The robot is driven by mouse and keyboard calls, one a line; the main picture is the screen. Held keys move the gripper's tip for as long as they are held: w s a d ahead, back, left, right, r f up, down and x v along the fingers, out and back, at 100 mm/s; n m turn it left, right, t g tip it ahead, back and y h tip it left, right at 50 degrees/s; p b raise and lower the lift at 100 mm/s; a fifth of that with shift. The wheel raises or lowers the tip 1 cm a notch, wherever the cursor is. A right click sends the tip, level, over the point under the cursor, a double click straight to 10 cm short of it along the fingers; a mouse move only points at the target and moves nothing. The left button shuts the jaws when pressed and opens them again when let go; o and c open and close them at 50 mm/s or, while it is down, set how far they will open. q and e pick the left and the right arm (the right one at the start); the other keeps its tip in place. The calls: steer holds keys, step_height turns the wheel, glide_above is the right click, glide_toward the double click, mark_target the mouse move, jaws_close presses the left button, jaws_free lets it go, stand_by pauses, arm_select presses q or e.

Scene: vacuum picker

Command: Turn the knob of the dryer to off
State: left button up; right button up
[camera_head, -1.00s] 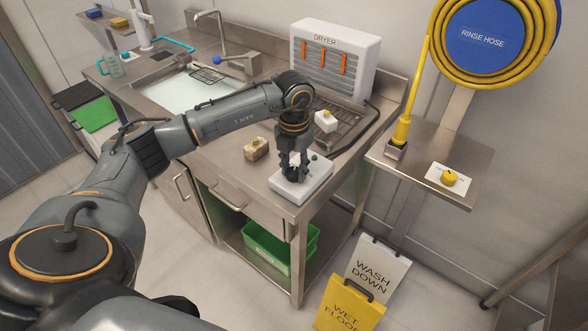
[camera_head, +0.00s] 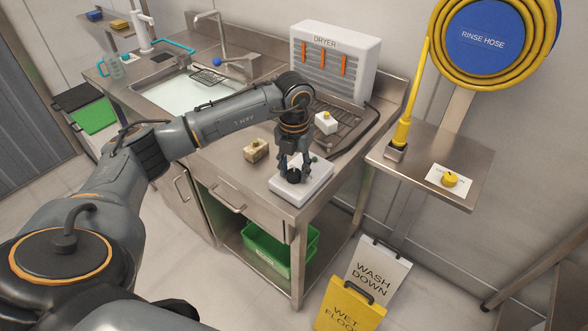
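The dryer (camera_head: 333,58) is a white box with orange strips at the back of the steel counter. A white control box (camera_head: 313,187) lies near the counter's front right corner, with a dark round knob (camera_head: 293,177) and a small green spot on top. Any label on it is hidden or too small to read. My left gripper (camera_head: 293,170) points down over this box. Its fingers are spread to either side of the dark knob; whether they touch it I cannot tell. The knob's exact setting is unclear. My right gripper is out of view.
A sponge-like block (camera_head: 256,151) sits left of the control box. A yellow knob (camera_head: 450,179) is on a plate on the right side shelf (camera_head: 398,174), by the yellow hose nozzle (camera_head: 399,135).

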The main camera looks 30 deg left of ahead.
mark_target(294, 172)
arm_select(q)
steer(key=shift+o, duration=0.6)
step_height(294, 172, up, 12)
stand_by(0.5)
